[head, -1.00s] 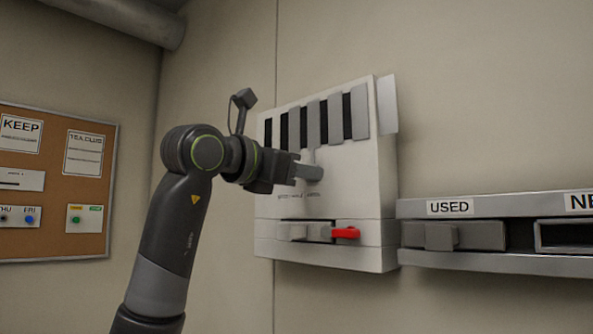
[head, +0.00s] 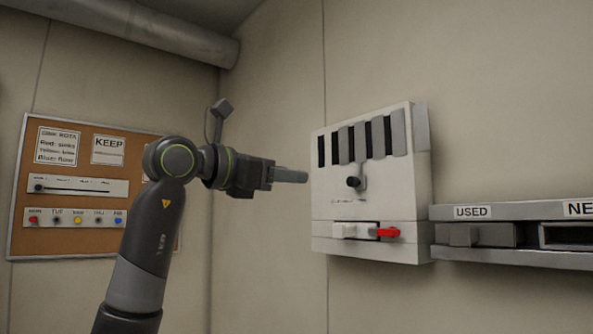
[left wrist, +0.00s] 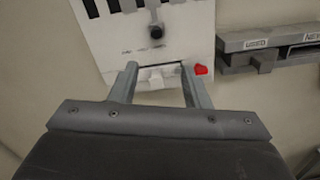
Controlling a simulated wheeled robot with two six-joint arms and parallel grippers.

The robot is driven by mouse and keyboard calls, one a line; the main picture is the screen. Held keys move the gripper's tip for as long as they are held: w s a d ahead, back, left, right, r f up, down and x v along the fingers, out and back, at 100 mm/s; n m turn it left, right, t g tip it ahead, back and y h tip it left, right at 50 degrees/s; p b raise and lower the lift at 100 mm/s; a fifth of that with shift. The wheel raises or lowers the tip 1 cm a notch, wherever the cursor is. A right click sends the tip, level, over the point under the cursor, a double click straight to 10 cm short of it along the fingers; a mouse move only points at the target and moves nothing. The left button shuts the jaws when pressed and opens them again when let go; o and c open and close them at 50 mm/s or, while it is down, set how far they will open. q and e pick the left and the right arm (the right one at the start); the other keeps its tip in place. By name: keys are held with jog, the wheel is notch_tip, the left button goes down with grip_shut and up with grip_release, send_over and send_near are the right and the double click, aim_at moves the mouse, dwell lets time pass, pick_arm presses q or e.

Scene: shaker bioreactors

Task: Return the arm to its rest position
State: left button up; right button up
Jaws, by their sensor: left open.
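My left arm rises from the lower left in the head view. Its gripper (head: 290,175) points right toward the white wall unit and stands clear of it, with nothing held. In the left wrist view the two fingers (left wrist: 160,84) are spread apart and empty, with the unit beyond them. The white wall unit (head: 335,205) has grey and black vertical slats, a black knob (head: 353,182) on a grey lever, and a lower slot with a pale block (head: 344,230) and a red piece (head: 387,232). My right gripper is in neither view.
A grey shelf (head: 550,258) labelled USED and partly NE juts from the wall at the right. A corkboard (head: 100,185) with notes and coloured buttons hangs behind my arm at the left. A pipe (head: 150,30) runs overhead. Bare wall lies between corkboard and unit.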

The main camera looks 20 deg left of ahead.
pick_arm(q)
jog(key=shift+s+a+f, duration=0.1)
jog(key=shift+s+a, duration=0.05)
jog(key=shift+a, duration=0.1)
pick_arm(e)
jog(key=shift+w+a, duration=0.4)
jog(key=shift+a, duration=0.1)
